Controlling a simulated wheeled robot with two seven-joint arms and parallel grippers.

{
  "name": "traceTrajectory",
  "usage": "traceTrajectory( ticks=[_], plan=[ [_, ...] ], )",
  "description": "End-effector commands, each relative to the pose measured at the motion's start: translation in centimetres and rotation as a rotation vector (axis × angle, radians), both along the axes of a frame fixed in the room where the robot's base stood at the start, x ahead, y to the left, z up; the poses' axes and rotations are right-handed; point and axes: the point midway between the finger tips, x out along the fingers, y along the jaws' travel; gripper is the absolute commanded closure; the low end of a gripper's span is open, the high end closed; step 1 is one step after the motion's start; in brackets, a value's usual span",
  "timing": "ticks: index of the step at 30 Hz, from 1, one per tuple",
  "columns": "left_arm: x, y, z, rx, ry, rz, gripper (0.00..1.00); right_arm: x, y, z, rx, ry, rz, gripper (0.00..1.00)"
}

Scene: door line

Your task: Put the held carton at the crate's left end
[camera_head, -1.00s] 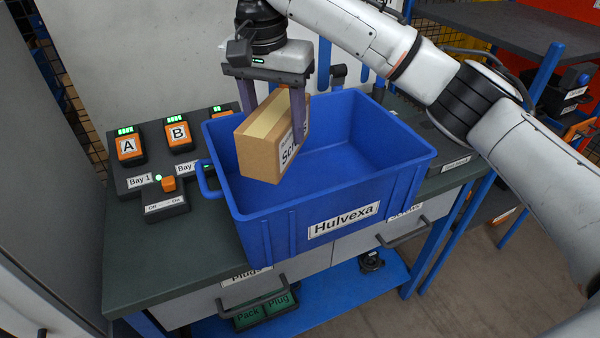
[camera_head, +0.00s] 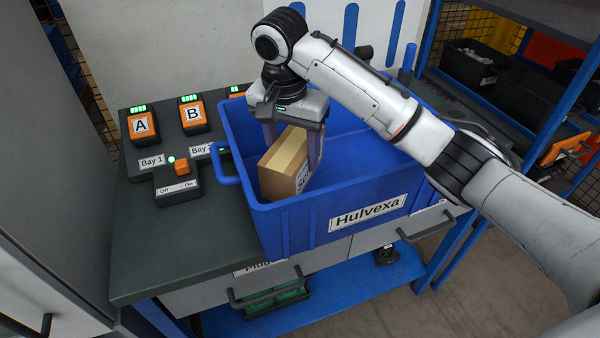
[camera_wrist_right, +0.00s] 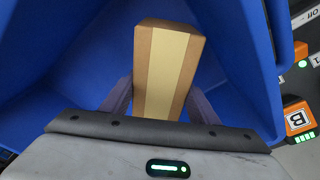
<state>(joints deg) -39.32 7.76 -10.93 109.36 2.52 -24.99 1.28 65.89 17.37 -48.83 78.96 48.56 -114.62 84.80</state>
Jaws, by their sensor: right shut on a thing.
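A brown carton (camera_head: 284,165) with a pale tape strip and a partly hidden white label is inside the left part of the blue crate (camera_head: 290,228), which is labelled Hulvexa. My right gripper (camera_head: 292,150) points down and is shut on the carton, with a finger on either side. In the right wrist view the carton (camera_wrist_right: 166,70) sits between the two fingers, with blue crate walls around it. The carton's bottom is hidden behind the crate's front wall, so I cannot tell whether it touches the floor. My left gripper is not in view.
The crate stands on a dark worktop (camera_head: 170,250). Left of it are orange units A (camera_head: 142,124) and B (camera_head: 192,115) and an off/on switch box (camera_head: 178,185). The crate's right part is largely covered by my arm. A blue shelf rack stands at the right.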

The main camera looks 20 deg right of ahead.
Motion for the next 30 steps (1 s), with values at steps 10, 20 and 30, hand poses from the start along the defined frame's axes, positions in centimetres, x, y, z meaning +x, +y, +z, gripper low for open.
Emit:
traceTrajectory(
  ticks=[10, 20, 30],
  plan=[
    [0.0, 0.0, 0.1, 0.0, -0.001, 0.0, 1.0, 0.0, -0.1, -3.5, -0.001, 0.0, -0.001, 0.76],
    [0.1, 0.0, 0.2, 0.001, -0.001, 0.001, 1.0, 0.0, 0.0, -4.2, -0.001, -0.002, 0.0, 0.76],
    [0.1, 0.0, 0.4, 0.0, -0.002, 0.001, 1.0, 0.0, -0.1, -4.5, -0.001, -0.001, 0.0, 0.27]
  ],
)
